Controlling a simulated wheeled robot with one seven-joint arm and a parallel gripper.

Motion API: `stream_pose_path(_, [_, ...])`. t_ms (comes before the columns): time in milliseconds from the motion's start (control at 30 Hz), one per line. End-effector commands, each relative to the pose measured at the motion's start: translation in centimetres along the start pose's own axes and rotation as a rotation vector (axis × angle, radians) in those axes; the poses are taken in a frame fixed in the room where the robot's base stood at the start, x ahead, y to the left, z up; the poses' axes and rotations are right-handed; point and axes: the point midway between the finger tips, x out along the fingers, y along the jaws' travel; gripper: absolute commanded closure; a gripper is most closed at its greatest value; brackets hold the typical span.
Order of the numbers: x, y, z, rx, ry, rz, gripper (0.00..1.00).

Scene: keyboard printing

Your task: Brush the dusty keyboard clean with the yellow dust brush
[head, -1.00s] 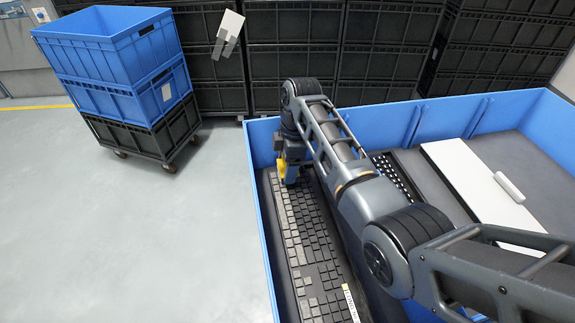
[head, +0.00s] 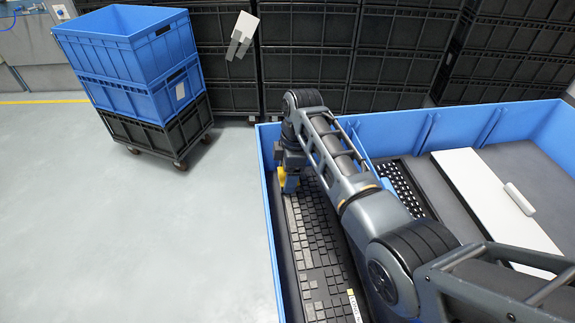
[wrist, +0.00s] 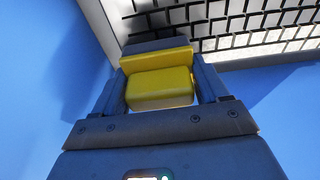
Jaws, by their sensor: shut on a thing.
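The black keyboard (head: 322,250) lies lengthwise along the left side of the blue bin, with grey-looking keys. My gripper (head: 289,181) is over its far end, near the bin's far left corner. The gripper (wrist: 160,85) is shut on the yellow dust brush (wrist: 160,90), which sits between its two fingers in the wrist view. A bit of the brush (head: 281,178) also shows in the head view.
The blue bin wall (head: 268,190) is close beside my gripper. To the right lie another dark keyboard (head: 400,187), a white board (head: 490,195) and a small white cylinder (head: 519,199). Stacked crates (head: 150,75) stand on the floor at the left.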

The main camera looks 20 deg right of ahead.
Motion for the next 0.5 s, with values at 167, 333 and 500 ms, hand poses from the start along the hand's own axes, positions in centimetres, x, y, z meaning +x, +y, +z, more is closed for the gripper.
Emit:
stream_pose_path(167, [0.2, -1.9, 0.1, 0.002, -0.004, -0.015, 0.63])
stream_pose_path(333, [0.2, -3.1, 0.2, 0.002, -0.004, -0.016, 0.63])
stream_pose_path(500, [0.2, -4.4, 0.2, 0.002, -0.004, -0.015, 0.63])
